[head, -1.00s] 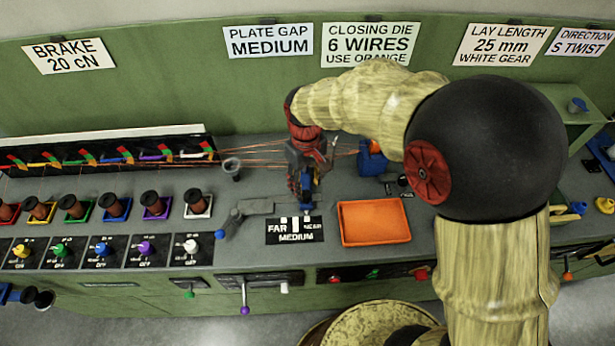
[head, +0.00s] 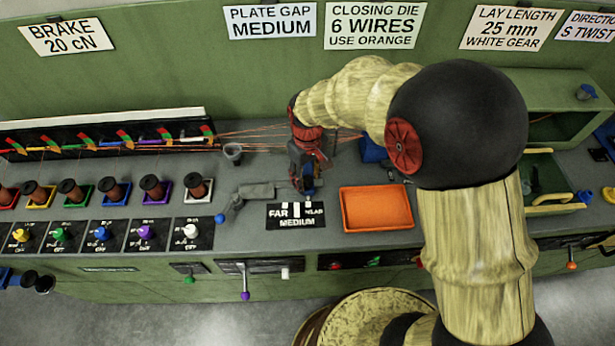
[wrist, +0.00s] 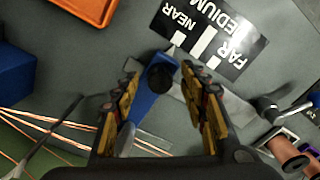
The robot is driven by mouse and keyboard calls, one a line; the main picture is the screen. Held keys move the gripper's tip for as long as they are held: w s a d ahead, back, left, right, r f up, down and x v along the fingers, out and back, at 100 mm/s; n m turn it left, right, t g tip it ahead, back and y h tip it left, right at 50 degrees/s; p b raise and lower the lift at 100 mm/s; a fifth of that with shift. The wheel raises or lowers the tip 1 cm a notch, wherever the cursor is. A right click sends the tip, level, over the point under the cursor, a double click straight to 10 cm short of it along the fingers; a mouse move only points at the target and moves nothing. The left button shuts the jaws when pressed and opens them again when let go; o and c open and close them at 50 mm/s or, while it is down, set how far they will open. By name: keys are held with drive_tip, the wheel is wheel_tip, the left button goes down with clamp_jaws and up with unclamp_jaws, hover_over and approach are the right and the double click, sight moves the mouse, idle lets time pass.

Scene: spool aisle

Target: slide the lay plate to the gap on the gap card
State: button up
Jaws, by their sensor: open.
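The gap card (head: 270,22) on the back wall reads PLATE GAP MEDIUM. The blue piece with a dark round knob, which I take as the lay plate (wrist: 151,101), lies between my fingers in the wrist view. Its pale pointer tip is close to the NEAR mark of the scale label (wrist: 232,30). That label also shows in the head view (head: 296,222), marked FAR, MEDIUM and NEAR. My gripper (wrist: 160,70) is open, one finger on each side of the knob; I cannot tell whether either touches. In the head view my gripper (head: 304,185) hides most of the blue piece.
An orange tray (head: 376,208) lies right of the label. A grey bar (head: 257,190) lies to the left. Copper wires (head: 255,133) run behind my gripper from the spool rack. A dark cup (head: 233,153) stands near the wires.

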drive_tip(key=shift+c, duration=0.8)
clamp_jaws()
